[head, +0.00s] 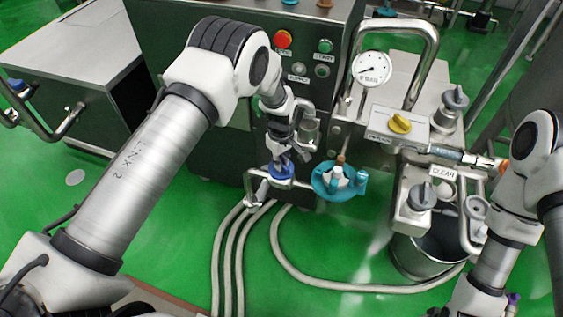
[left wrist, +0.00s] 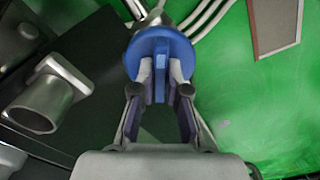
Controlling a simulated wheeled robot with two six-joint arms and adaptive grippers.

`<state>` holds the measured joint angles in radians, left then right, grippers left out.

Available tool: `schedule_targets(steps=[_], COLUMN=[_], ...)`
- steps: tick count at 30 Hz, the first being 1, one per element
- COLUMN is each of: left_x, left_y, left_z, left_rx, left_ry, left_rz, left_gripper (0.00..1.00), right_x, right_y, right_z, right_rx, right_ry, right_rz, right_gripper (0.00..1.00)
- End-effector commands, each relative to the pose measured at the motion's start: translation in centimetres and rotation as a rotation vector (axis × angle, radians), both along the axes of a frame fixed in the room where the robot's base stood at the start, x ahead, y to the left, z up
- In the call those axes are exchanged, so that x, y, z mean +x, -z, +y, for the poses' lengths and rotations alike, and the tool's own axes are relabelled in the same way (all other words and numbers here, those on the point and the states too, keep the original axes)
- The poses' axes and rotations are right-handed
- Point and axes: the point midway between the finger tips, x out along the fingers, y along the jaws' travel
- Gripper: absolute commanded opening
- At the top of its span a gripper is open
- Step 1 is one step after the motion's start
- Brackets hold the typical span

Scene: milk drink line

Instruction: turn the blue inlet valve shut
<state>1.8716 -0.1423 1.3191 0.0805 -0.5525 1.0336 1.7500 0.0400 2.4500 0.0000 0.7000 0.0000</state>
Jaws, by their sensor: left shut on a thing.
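The blue inlet valve (head: 281,173) sits low on the front of the dark machine, above the pale hoses. In the left wrist view its round blue disc (left wrist: 137,61) has a raised grip bar across the middle. My left gripper (head: 279,160) reaches down to the valve from above. In the left wrist view its two fingers (left wrist: 161,82) are shut on the grip bar, one on each side. The fingers and wrist hide part of the valve in the head view. My right gripper is out of the picture; only parts of the right arm show at the right.
A teal ring-shaped handle (head: 340,181) is close on the right of the valve. A pressure gauge (head: 371,69), a yellow knob (head: 400,123) and a metal bucket (head: 409,259) are farther right. Several hoses (head: 232,245) run over the green floor below.

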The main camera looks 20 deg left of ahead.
Motion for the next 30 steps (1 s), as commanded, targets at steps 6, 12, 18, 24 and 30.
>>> schedule_targets(steps=[6, 12, 18, 24, 30], left_x=[0.22, 0.25, 0.27, 0.30, 0.33], left_y=[-0.20, -0.24, -0.28, -0.32, -0.34], left_z=[0.03, 0.04, 0.03, 0.04, 0.04], left_rx=[-0.001, 0.000, 0.000, 0.002, 0.002], left_ry=[0.204, 0.394, 0.584, 0.758, 0.895], left_rz=[-0.006, -0.006, -0.007, -0.008, -0.008], left_gripper=[0.00, 0.00, 0.00, 0.00, 0.00], right_x=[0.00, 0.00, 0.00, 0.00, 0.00], right_y=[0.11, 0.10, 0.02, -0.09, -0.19], right_z=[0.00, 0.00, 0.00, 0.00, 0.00], right_rx=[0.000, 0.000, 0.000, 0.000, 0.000], right_ry=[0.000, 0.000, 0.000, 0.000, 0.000], right_rz=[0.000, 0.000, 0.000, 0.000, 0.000], right_gripper=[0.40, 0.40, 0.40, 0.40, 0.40])
